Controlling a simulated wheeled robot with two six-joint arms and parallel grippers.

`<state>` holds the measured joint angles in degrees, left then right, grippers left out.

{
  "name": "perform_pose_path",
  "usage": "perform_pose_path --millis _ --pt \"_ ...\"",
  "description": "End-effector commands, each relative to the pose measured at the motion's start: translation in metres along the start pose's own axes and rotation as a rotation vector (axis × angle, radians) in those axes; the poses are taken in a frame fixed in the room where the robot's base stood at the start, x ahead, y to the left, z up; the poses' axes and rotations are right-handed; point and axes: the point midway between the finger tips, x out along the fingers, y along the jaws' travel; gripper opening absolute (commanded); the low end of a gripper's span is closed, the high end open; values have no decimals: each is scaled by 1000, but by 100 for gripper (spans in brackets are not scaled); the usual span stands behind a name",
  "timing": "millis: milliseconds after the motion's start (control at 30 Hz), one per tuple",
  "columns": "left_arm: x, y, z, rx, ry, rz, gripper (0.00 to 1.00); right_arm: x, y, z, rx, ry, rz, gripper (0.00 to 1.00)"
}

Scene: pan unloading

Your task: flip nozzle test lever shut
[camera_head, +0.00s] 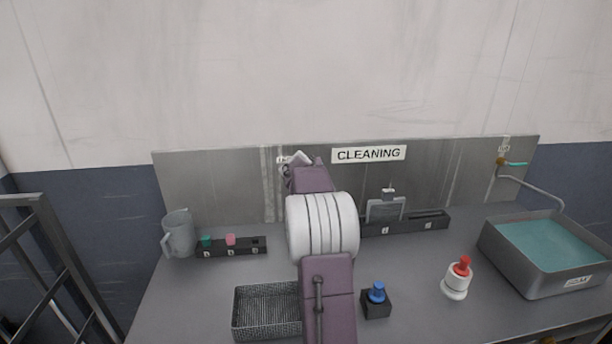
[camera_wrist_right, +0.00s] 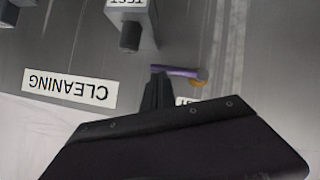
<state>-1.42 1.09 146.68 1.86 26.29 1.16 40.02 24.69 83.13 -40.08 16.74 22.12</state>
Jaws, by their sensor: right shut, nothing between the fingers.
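The purple lever (camera_wrist_right: 178,71) shows in the right wrist view, beside a brass-coloured pivot (camera_wrist_right: 200,76) on the grey back panel. It lies roughly crosswise in that picture. A grey box labelled TEST with a dark nozzle (camera_wrist_right: 130,38) stands out nearby. My right gripper (camera_wrist_right: 159,76) is shut and empty. Its fingertips are right at the lever's free end; I cannot tell whether they touch. In the head view my right gripper (camera_head: 296,160) is up at the panel, left of the CLEANING sign, and the lever is hidden there. My left gripper is not in view.
A sink (camera_head: 500,262) with teal water stands at the right, with a teal-levered valve (camera_head: 503,161) above. A red-topped white bottle (camera_head: 455,287), blue-topped block (camera_head: 376,302), wire basket (camera_head: 238,318), jug (camera_head: 179,237) and slotted rack (camera_head: 260,245) stand on the counter.

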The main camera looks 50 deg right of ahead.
Motion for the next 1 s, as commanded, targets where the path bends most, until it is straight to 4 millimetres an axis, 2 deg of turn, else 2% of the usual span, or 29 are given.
perform_pose_path --millis 233,367,500,600,800,1000 --pt "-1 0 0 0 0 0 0 0 0 0 0 -1 0 0" --pt "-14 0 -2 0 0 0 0 -9 4 -14 -1 1 -1 0" --pt "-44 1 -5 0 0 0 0 -27 12 -44 -2 4 -4 0" --pt "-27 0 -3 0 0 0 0 -47 12 -33 -1 6 -3 0" --pt "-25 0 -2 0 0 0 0 -91 21 -32 -2 5 -3 0" --pt "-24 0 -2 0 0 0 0 -115 25 -31 -3 4 -4 0"
